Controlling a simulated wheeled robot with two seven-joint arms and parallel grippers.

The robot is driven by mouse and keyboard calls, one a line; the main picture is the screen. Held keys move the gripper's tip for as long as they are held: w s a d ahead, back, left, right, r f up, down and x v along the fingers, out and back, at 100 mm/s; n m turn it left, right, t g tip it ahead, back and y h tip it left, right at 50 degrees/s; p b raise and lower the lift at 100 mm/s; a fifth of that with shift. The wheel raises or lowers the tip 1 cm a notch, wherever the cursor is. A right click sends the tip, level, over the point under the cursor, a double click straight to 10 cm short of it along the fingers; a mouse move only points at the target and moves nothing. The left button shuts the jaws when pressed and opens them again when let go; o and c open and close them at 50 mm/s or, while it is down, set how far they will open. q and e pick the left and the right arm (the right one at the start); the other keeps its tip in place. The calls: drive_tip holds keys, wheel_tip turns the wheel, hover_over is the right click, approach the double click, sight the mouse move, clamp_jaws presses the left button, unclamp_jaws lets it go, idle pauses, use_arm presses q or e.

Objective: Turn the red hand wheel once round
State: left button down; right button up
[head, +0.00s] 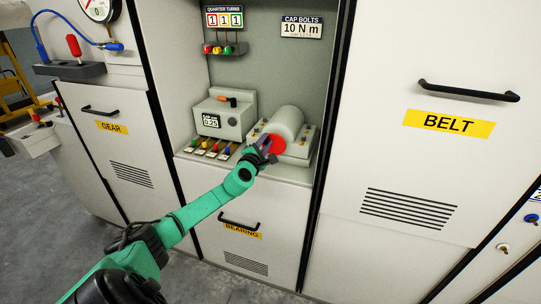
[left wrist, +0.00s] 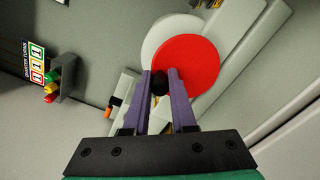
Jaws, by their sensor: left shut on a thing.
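The red hand wheel (head: 277,144) is on the front end of a pale grey cylinder (head: 287,121) in the open middle bay. In the left wrist view the wheel (left wrist: 190,66) is a flat red disc with a dark knob (left wrist: 159,82) near its rim. My left gripper (head: 264,148) reaches the wheel's left side. Its two purple fingers (left wrist: 160,84) are shut on the dark knob, one on each side. In the head view the gripper hides part of the wheel's left edge. My right gripper is not in view.
Left of the cylinder stand a small grey box (head: 224,116) with a display and several coloured-tip pieces (head: 212,150). A quarter-turns counter (head: 225,18) hangs above. Closed panels marked BEARING (head: 243,231), GEAR (head: 112,127) and BELT (head: 449,123) surround the bay.

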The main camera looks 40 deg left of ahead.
use_arm(q)
drive_tip(key=shift+w+d+r+m+p, duration=0.15)
drive_tip(key=shift+d+r+m+p, duration=0.3)
drive_tip(key=shift+m, duration=0.35)
drive_tip(key=shift+f, duration=0.25)
drive_tip(key=shift+d+r+m+p, duration=0.1)
drive_tip(key=shift+r+m+p, duration=0.15)
drive_tip(key=shift+m+p, duration=0.5)
drive_tip(key=shift+w+d+m+p, duration=0.2)
drive_tip(key=shift+m+p, duration=0.2)
drive_tip(key=shift+m, duration=0.15)
drive_tip(key=shift+f, duration=0.15)
